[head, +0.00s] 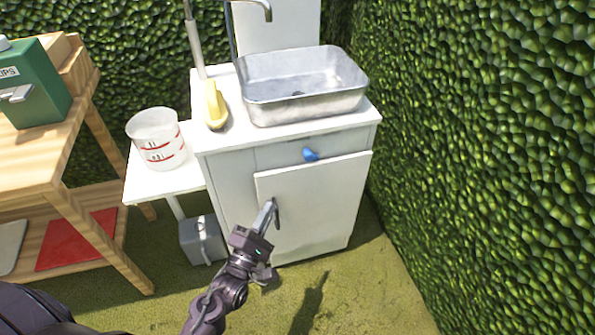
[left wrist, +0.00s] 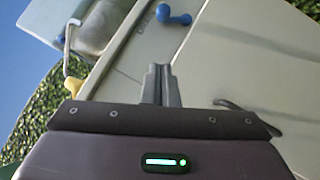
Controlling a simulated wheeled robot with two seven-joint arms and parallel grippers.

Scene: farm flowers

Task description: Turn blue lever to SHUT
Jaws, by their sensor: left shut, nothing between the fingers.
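The blue lever (head: 310,154) sits on the upper front panel of the white cabinet (head: 315,205), below the sink. It also shows in the left wrist view (left wrist: 172,16), at the top, above and slightly right of the fingertips. Faint lettering on the panel beside it is too small to read. My left gripper (head: 272,207) is in front of the cabinet door, below and left of the lever and apart from it. Its fingers also show in the left wrist view (left wrist: 157,70), together and empty. My right gripper is not in view.
A metal sink basin (head: 300,105) and a yellow-handled object (head: 215,105) are on the cabinet top. A wooden bench (head: 60,150) is at left. A green hedge (head: 480,150) closes the right side.

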